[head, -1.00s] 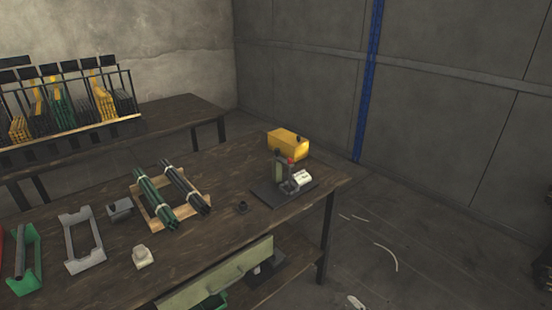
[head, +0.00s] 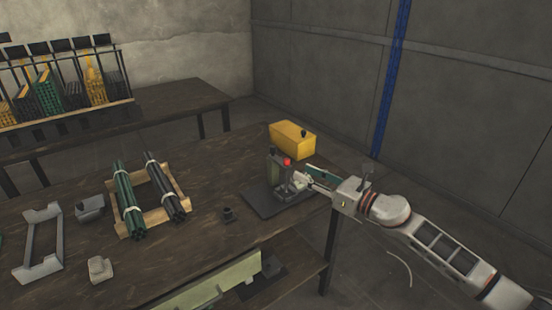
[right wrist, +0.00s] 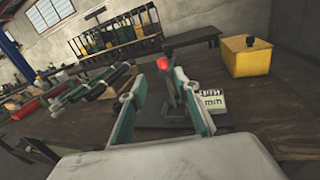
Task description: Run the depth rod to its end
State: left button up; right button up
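The rivet press (head: 276,172) stands on a dark base plate (head: 262,204) near the right end of the wooden table. It has a green-grey body and a red knob (head: 287,161). In the right wrist view the red knob (right wrist: 166,64) shows at the top of a dark upright part. A white plate with lettering ending in "mm" (right wrist: 210,104) sits beside it. I cannot clearly single out the depth rod. My right gripper (head: 309,179) is at the press's right side; its spread fingers (right wrist: 161,78) look empty. Contact cannot be told. My left gripper is out of view.
A yellow box (head: 292,139) stands just behind the press. A wooden rack (head: 168,211) holds green and dark rod bundles farther left. The table's right edge is close to the press.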

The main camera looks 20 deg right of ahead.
aim_at(289, 162)
jog(key=shift+n, duration=0.6)
jog(key=x, duration=0.8)
jog(key=shift+w+d+r, duration=0.1)
jog(key=shift+w+r, duration=0.2)
jog(key=shift+w, duration=0.15)
jog(key=shift+r, duration=0.1)
grip_shut()
